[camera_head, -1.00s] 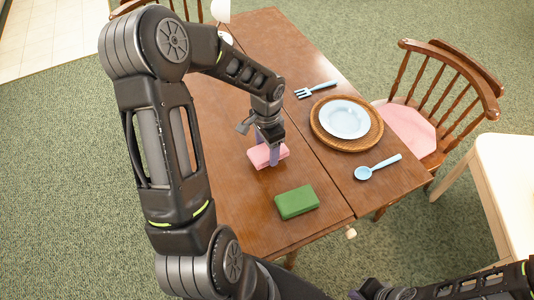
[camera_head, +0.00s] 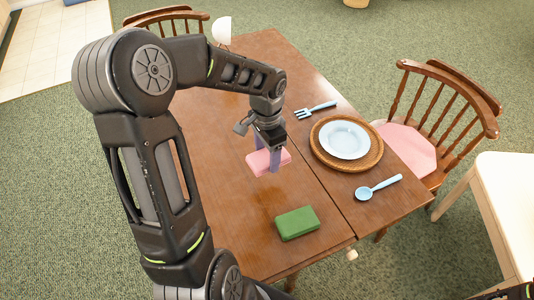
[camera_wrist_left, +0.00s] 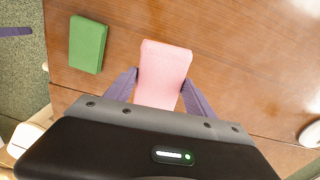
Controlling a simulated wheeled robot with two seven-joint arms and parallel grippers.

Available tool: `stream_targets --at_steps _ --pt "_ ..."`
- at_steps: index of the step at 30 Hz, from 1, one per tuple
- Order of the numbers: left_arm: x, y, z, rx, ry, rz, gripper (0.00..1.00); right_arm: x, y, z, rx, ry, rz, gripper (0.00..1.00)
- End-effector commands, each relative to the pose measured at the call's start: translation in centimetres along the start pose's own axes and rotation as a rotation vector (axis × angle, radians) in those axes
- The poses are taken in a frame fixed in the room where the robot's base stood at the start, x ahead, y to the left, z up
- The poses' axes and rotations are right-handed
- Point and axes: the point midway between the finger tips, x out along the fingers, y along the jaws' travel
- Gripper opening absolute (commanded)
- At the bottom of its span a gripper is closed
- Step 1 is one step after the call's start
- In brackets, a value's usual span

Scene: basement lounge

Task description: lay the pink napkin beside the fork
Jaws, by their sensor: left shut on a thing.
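The pink napkin (camera_head: 268,162) is a folded block at the middle of the wooden table (camera_head: 240,205). My left gripper (camera_head: 268,160) comes down over it from above and is shut on it, with a finger on either side. In the left wrist view the napkin (camera_wrist_left: 163,72) sits between the two purple fingers (camera_wrist_left: 158,92). I cannot tell whether it touches the table. The light blue fork (camera_head: 315,110) lies on the table to the upper right, beside the woven mat. My right gripper is not seen.
A light blue plate (camera_head: 345,139) rests on a round woven mat (camera_head: 319,154). A blue spoon (camera_head: 378,188) lies nearer. A green folded block (camera_head: 297,223) lies near the table's front. A wooden chair (camera_head: 415,145) stands at the right. Bare tabletop lies left of the fork.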

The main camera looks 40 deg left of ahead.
Motion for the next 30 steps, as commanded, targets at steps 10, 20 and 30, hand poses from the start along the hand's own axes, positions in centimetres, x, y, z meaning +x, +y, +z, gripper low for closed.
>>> stream_targets --at_steps 10,20,30 --pt "-0.9 1.8 -4.2 -0.082 0.006 0.004 0.24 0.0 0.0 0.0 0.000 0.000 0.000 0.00" --pt "-3.5 8.7 -13.8 -0.331 0.003 0.003 0.24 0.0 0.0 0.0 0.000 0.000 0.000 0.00" --pt "-4.1 10.4 -15.3 -0.395 0.001 0.000 0.24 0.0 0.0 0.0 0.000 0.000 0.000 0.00"
